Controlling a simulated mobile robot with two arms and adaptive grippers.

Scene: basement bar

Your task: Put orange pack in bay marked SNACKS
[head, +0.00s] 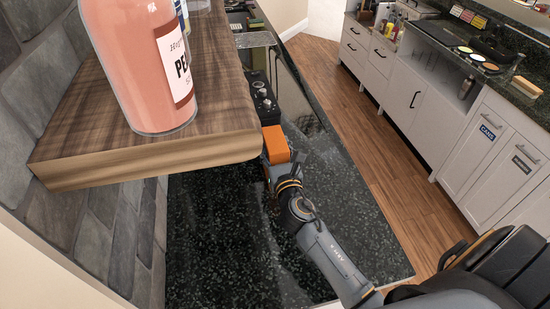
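The orange pack (276,144) is at the end of my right arm, above or on the dark speckled counter (225,225). My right gripper (281,160) has its dark fingers around the pack's near end, one to each side. I cannot tell whether they press on it or whether the pack is off the counter. My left gripper is out of view. No label reading SNACKS is legible. Among the white cabinets at the right, one door has a blue label (488,132) that seems to read CANS. Another dark label (521,164) is too small to read.
A thick wooden shelf (150,165) with a large pink bottle (142,60) juts in close at upper left. Black equipment with knobs (263,100) stands on the counter beyond the pack. The wooden floor (370,140) is clear. Items stand on the far counter (425,28).

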